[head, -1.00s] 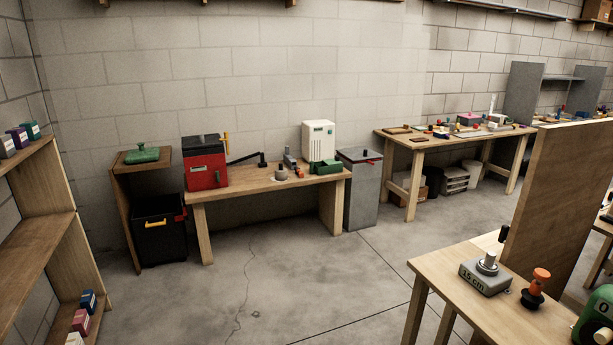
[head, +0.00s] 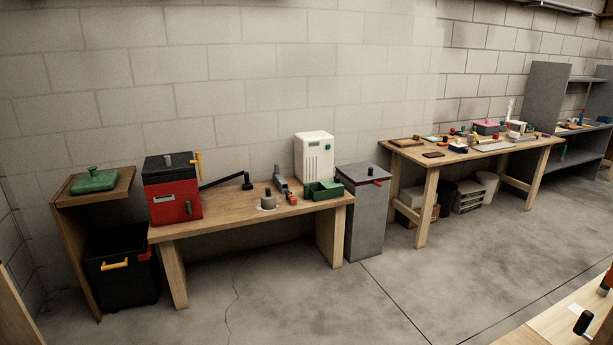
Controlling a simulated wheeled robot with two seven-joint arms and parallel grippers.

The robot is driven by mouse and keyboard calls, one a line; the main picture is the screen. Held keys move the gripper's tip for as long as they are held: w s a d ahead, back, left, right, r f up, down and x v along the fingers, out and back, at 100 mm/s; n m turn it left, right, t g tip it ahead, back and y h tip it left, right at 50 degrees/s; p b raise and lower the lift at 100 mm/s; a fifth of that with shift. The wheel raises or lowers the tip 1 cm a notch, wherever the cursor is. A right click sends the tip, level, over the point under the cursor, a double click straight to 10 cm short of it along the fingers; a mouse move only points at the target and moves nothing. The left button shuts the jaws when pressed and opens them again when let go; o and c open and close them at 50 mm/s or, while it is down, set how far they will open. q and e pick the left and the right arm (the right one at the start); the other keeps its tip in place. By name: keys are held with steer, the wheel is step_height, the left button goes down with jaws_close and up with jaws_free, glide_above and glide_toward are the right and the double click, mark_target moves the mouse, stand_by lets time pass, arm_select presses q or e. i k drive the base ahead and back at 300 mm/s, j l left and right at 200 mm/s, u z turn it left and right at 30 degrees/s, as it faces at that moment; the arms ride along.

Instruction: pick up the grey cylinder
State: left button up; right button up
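Neither of my grippers shows in the head view, and nothing is touching the cylinder.
A red box (head: 173,197) with a dark lid and lever, a white heater unit (head: 314,156) and a green bin (head: 323,190) share the bench. A grey cabinet (head: 366,222) stands right of it, a black bin (head: 122,272) left. The floor in front is clear.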

mark_target(268, 199)
steer(key=i, duration=0.95)
steer(key=i+u, duration=0.1)
steer(key=i, duration=0.8)
steer(key=i+l, duration=0.15)
steer(key=i, duration=0.8)
steer(key=i+l, duration=0.1)
steer(key=i, duration=0.85)
steer(key=j+u, duration=0.05)
